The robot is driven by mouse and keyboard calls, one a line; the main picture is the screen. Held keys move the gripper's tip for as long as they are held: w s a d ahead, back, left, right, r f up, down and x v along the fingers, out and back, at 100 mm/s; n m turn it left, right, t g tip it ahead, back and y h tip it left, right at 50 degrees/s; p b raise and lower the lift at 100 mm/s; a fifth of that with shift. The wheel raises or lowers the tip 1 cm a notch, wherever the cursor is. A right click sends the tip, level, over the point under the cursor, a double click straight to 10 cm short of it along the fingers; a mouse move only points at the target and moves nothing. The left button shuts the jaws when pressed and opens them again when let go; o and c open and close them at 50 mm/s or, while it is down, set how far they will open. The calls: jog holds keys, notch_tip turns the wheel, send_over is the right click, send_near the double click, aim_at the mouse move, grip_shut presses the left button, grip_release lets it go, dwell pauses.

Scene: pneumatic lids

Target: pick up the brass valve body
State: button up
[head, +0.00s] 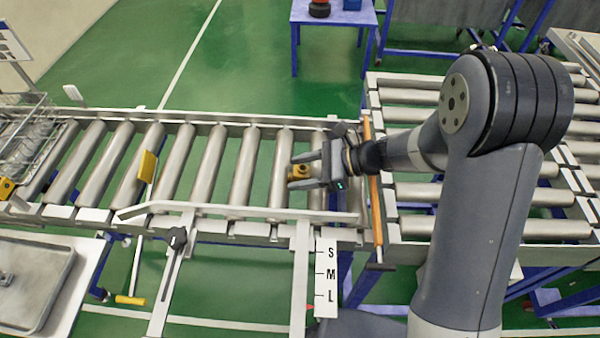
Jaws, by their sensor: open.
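The brass valve body (299,171) is a small yellow-gold piece over the right part of the roller conveyor. My gripper (301,171) comes in from the right, with its two fingers pointing left. The fingers are open, one on the far side and one on the near side of the valve body. The valve body shows between them. I cannot tell whether either finger touches it, and its underside is hidden.
The roller conveyor (208,165) runs left to right, with a white guide rail (230,208) along its near side. A wire basket (32,135) stands at the left end. A yellow flag (148,166) stands up among the rollers. A second conveyor (420,97) lies to the right.

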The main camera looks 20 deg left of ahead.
jog(key=shift+a+f, duration=0.1)
jog(key=shift+a, duration=0.1)
jog(key=shift+c, duration=0.6)
grip_shut()
